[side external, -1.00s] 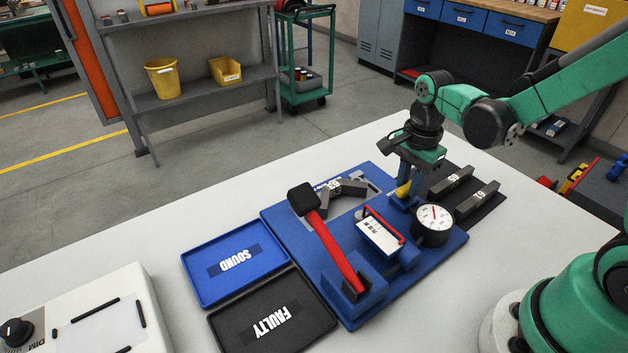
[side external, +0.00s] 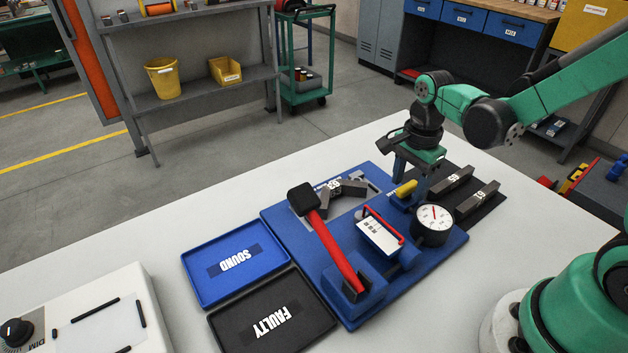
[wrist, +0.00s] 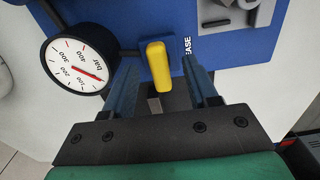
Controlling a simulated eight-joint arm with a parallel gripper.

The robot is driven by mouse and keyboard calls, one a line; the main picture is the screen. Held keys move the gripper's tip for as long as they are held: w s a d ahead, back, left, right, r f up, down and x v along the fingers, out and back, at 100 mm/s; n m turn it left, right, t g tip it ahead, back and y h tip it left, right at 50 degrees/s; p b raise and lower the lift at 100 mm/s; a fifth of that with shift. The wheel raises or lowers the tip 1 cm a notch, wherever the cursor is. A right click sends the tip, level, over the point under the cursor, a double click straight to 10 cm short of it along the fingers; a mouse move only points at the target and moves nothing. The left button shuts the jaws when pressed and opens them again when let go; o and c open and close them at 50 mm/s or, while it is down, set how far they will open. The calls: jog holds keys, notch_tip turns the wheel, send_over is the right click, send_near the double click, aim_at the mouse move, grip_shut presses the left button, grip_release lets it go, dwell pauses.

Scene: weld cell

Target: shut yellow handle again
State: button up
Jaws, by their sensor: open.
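The yellow handle (side external: 404,189) sits on the blue fixture base (side external: 325,317), beside the round pressure gauge (side external: 432,219). In the side view it lies nearly flat. In the wrist view the yellow handle (wrist: 158,66) is between and just beyond the blue fingers, with space on both sides. My gripper (wrist: 165,75) is open and empty; it also shows in the side view (side external: 408,178), pointing down right at the handle. Whether a finger touches the handle cannot be told. The gauge (wrist: 78,60) shows left of the fingers, its red needle at the lower right of the dial.
Grey bars (side external: 451,180) lie on a dark mat right of my gripper. A blue SOUND tray (side external: 205,290) and black FAULTY tray (side external: 230,336) stand left.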

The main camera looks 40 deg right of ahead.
aim_at(408, 185)
jog(key=shift+r, duration=2.8)
jog(key=shift+s+a+r+n+t, duration=0.15)
jog(key=shift+a+r+n+t, duration=0.15)
jog(key=shift+n, duration=0.4)
jog(key=s+a+r+n+t, duration=0.1)
jog(key=a+n+t, duration=0.1)
jog(key=n, duration=0.6)
jog(key=s+a+r+n+t, duration=0.1)
jog(key=n+t, duration=0.3)
jog(key=n, duration=0.4)
jog(key=shift+s+a+r+n+t, duration=0.15)
jog(key=shift+a+r+n+t, duration=0.2)
jog(key=shift+a+r, duration=0.45)
